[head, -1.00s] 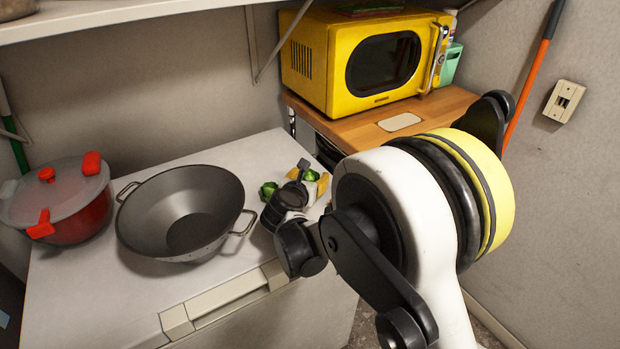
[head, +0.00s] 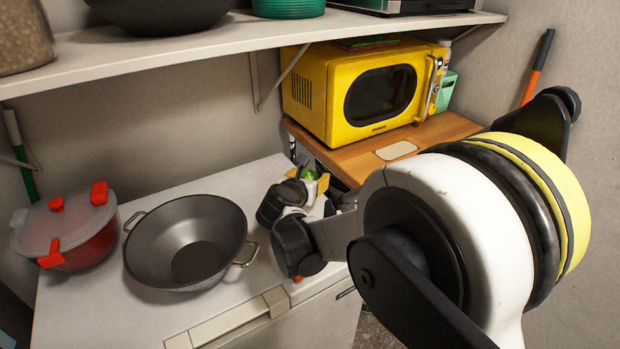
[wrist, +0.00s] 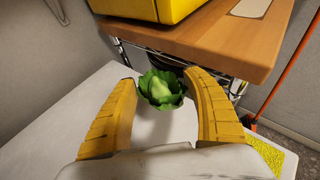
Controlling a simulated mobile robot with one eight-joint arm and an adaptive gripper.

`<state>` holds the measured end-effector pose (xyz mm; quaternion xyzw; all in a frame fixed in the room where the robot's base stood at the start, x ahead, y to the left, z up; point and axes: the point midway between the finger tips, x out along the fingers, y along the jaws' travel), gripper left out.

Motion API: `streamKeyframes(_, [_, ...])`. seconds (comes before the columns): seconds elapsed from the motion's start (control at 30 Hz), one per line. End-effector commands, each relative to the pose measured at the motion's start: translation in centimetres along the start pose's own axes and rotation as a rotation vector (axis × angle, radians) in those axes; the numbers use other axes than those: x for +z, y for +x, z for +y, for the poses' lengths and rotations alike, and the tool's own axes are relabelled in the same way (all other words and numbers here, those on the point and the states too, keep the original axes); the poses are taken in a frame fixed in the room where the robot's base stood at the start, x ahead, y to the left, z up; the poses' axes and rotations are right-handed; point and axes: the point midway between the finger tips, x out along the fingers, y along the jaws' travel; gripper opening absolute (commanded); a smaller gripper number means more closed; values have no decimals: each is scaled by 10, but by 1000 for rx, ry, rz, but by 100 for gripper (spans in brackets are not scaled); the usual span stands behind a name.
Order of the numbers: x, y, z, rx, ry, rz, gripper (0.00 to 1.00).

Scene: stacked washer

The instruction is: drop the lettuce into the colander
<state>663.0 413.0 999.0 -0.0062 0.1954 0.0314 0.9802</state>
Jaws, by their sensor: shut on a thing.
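The lettuce (wrist: 160,88) is a small green head between the yellow fingertips of my gripper (wrist: 160,92) in the wrist view. My gripper is shut on it. In the head view only a bit of the lettuce (head: 309,174) shows past my wrist, and my gripper (head: 312,180) is mostly hidden behind my arm. The colander (head: 162,242) is a wide grey metal bowl with two side handles. It stands on the white top, left of my gripper. Its inside looks empty.
A red pot with a clear lid (head: 90,245) stands left of the colander. A yellow microwave (head: 325,95) sits on a wooden-topped cart (head: 450,128) behind my gripper. A shelf (head: 200,52) hangs above the white top (head: 90,300).

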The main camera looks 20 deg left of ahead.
Motion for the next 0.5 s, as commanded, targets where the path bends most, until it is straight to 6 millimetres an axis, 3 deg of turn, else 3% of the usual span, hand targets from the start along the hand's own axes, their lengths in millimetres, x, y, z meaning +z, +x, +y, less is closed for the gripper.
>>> streamKeyframes(0.17, [-2,-27,31,9,-5,10,40])
streamKeyframes(0.5, [-14,-156,131,9,-13,24,40])
